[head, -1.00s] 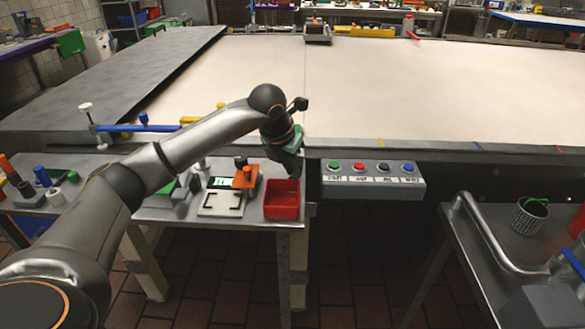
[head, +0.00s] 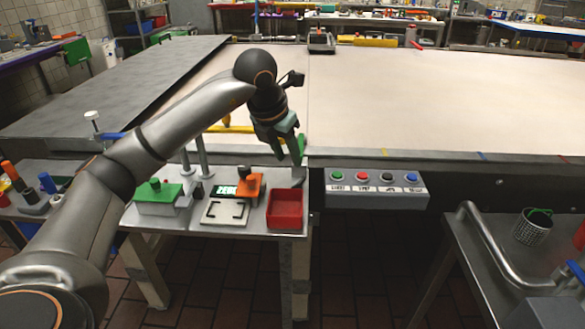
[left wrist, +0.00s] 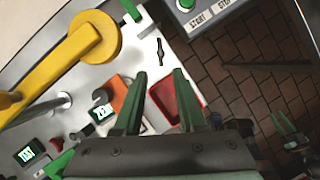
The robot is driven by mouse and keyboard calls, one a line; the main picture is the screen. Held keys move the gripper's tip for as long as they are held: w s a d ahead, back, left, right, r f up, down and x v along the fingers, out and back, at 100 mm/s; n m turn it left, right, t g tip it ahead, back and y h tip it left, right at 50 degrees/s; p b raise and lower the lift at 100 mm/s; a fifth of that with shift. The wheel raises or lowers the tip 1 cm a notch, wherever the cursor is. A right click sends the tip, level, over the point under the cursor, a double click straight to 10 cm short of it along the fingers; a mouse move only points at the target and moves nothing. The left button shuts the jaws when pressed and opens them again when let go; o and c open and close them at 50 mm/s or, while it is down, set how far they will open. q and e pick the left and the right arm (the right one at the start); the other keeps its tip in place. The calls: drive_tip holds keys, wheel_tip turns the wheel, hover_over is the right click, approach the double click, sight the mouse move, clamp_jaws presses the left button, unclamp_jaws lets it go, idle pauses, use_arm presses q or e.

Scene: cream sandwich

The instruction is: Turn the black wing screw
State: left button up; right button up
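In the left wrist view a small black wing-shaped piece (left wrist: 161,51), which looks like the wing screw, stands on the pale metal tabletop beyond the red tray. I cannot make it out in the head view, where my gripper covers that area. My left gripper (head: 300,158) is over the back right part of the small table, above and behind the red tray (head: 285,209). In the left wrist view its two green fingers (left wrist: 160,76) are spread apart with nothing between them. The wing piece shows just beyond the fingertips, clear of both. My right gripper (left wrist: 282,122) appears small at the right of that view, its green fingers apart.
An orange block (head: 249,187) and a white plate (head: 225,212) are left of the tray. A green box (head: 158,197) stands further left. A grey button box (head: 376,187) is to the right. A thick yellow lever (left wrist: 60,62) lies close by in the wrist view.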

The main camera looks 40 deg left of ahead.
use_arm(q)
drive_tip(key=shift+v, duration=1.75)
